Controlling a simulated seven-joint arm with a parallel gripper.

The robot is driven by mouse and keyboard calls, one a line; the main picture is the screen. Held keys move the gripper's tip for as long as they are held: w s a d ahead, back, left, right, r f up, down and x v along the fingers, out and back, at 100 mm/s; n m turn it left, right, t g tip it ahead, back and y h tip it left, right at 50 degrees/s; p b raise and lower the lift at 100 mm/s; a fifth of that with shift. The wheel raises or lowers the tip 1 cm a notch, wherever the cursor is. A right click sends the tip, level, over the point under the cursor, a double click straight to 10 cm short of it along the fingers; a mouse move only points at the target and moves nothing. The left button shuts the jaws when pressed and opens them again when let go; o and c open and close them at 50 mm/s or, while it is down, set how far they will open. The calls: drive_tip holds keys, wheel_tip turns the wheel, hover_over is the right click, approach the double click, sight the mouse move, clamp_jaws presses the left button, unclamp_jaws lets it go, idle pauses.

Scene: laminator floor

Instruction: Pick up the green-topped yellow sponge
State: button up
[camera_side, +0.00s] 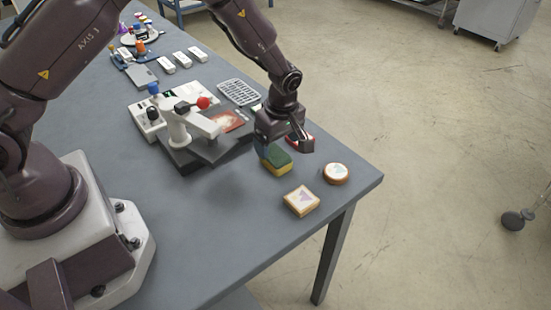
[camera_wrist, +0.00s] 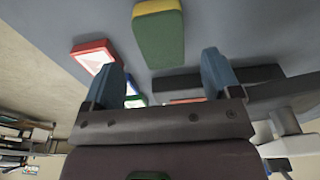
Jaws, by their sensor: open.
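The green-topped yellow sponge (camera_side: 276,160) lies on the grey table near its right edge. In the wrist view the sponge (camera_wrist: 158,36) shows at the top centre, beyond the fingertips and a little left of the middle between them.
A red-framed item (camera_wrist: 94,57) lies close to my left finger in the wrist view. A square coaster-like block (camera_side: 301,201) and a round one (camera_side: 336,174) lie nearer the table corner. A press (camera_side: 185,125) stands left of my gripper, with a wire rack (camera_side: 239,91) behind.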

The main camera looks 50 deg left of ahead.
sight(276, 154)
drive_tip(key=f, duration=0.5)
drive_tip(key=shift+s+a, duration=0.1)
drive_tip(key=shift+a, duration=0.15)
drive_tip(key=c, duration=1)
